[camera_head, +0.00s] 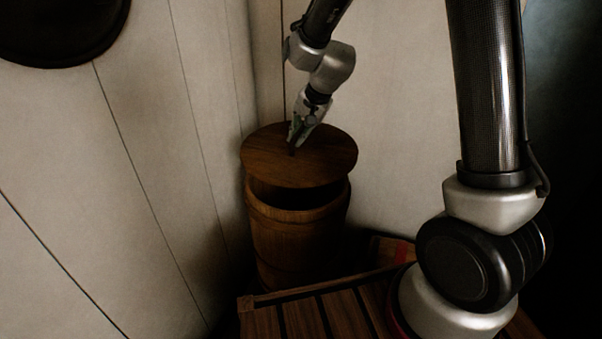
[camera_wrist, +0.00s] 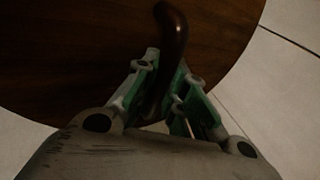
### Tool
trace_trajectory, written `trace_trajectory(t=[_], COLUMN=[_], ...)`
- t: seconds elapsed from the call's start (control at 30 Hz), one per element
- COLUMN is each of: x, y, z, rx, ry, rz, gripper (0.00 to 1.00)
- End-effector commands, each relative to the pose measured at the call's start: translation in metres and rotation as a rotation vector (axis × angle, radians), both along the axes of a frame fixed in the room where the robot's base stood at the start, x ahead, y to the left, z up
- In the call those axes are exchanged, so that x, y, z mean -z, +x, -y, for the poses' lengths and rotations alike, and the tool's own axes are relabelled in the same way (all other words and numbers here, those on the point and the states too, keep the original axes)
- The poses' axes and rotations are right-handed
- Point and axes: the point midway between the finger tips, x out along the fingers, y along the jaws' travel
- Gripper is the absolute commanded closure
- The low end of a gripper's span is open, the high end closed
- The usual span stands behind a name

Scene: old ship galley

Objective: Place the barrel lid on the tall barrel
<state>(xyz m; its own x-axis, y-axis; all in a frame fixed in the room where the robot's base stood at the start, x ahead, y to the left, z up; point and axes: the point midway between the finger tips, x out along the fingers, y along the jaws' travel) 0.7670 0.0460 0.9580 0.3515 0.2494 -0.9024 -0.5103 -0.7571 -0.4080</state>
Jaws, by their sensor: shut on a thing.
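The barrel lid (camera_head: 325,158) is a round, dark wooden disc. It is above the tall barrel (camera_head: 295,245), with a dark gap between its near edge and the barrel's rim. Whether its far edge touches the rim is hidden. My gripper (camera_head: 293,146) is at the lid's handle, over the middle of the lid. In the wrist view my gripper (camera_wrist: 160,92) is shut on the curved dark handle (camera_wrist: 172,35), and the lid (camera_wrist: 80,50) fills much of the upper picture. The barrel is upright, in the corner between the pale walls.
A slatted wooden surface (camera_head: 345,312) lies in front of the barrel. A small reddish thing (camera_head: 392,250) is behind it, right of the barrel. Pale plank walls (camera_head: 160,130) stand close to the left and behind. A dark round object (camera_head: 60,30) hangs at upper left.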

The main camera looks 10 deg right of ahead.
Motion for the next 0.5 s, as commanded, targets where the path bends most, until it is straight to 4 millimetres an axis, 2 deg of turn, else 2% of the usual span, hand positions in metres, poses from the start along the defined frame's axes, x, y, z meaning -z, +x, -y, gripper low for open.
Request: trace_trajectory(t=[0.2,0.5], x=[0.038,0.071], y=[0.007,0.006], z=[-0.006,-0.006], rx=[0.003,0.003], ry=[0.000,0.000], rz=[-0.003,-0.001], gripper=[1.00,1.00])
